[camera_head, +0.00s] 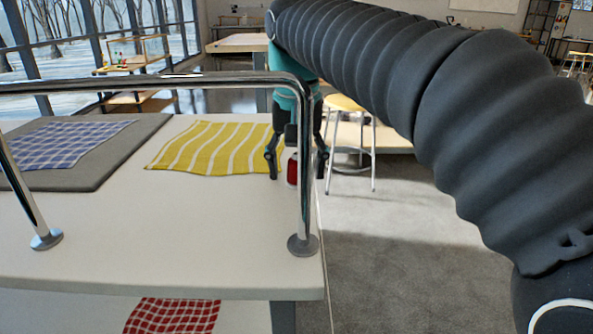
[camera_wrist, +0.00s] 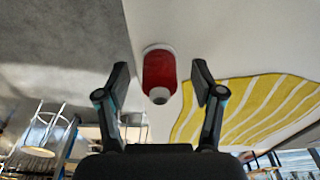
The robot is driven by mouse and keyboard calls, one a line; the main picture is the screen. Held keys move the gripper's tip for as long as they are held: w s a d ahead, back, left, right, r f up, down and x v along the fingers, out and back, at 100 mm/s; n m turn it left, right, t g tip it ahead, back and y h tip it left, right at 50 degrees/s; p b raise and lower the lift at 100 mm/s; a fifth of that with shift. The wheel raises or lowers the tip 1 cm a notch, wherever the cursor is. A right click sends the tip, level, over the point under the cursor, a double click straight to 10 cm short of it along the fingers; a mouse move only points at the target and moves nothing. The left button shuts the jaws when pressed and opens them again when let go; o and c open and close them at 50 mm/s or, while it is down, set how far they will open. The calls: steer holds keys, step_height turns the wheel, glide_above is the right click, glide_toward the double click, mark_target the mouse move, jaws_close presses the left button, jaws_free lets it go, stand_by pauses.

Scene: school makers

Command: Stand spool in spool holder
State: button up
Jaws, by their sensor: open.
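A red spool with white ends (camera_wrist: 159,70) is on the pale table near its right edge. It also shows in the head view (camera_head: 292,171), partly hidden by the chrome rail post. It looks upright there. My gripper (camera_head: 298,162) is open and points down over the table's edge. In the wrist view my gripper (camera_wrist: 161,82) has one finger to each side of the spool, with a visible gap on both sides. I cannot make out a spool holder in either view.
A chrome rail (camera_head: 150,83) stands along the pale table (camera_head: 180,235). A yellow striped cloth (camera_head: 212,147) lies left of the spool. A blue checked cloth (camera_head: 62,145) lies on a grey mat (camera_head: 100,172). A stool (camera_head: 346,103) stands beyond. A red checked cloth (camera_head: 172,316) lies lower down.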

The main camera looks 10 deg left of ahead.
steer(key=shift+f, duration=0.25)
steer(key=c, duration=1.2)
steer(key=shift+r, duration=0.1)
